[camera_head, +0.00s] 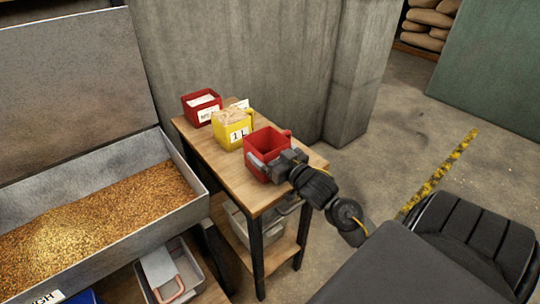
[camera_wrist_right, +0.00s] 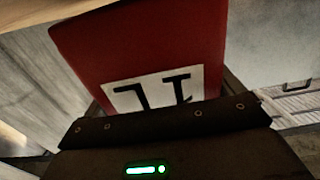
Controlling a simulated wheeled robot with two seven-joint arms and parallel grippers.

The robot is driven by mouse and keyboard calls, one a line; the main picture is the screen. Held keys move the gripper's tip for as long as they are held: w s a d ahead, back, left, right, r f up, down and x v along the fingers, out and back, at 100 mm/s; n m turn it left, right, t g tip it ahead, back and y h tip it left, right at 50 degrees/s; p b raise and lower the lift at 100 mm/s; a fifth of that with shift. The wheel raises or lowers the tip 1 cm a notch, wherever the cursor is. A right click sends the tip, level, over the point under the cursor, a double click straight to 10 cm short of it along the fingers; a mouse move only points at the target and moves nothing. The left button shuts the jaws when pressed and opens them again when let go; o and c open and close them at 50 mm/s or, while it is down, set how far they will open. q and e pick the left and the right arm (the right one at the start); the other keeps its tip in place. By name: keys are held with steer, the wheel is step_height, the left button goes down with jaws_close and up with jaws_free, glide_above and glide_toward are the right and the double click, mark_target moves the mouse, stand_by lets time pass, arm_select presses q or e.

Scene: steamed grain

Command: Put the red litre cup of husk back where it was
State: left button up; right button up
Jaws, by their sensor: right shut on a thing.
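A red cup (camera_head: 264,139) with a handle on its right side is over the near end of the narrow wooden table (camera_head: 262,197). Its visible inside is red and looks empty. My right gripper (camera_head: 277,166) is shut on its near side. In the right wrist view the red cup (camera_wrist_right: 150,40) fills the space beyond the jaws, with a white label with black print, partly hidden. I cannot tell whether its base touches the table. A second red container (camera_head: 202,107) with pale contents and a label stands at the far end. My left gripper is not in view.
A yellow cup (camera_head: 233,128) marked 1 L, heaped with tan material, stands between the two red ones. A metal bin of golden grain (camera_head: 90,225) is at left. Grey bins (camera_head: 245,225) sit on the lower shelf. A concrete wall (camera_head: 235,60) is behind; open floor lies right.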

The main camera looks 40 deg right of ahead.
steer(key=shift+f, duration=0.7)
steer(key=shift+f, duration=0.15)
steer(key=o, duration=1.5)
steer(key=shift+o, duration=0.2)
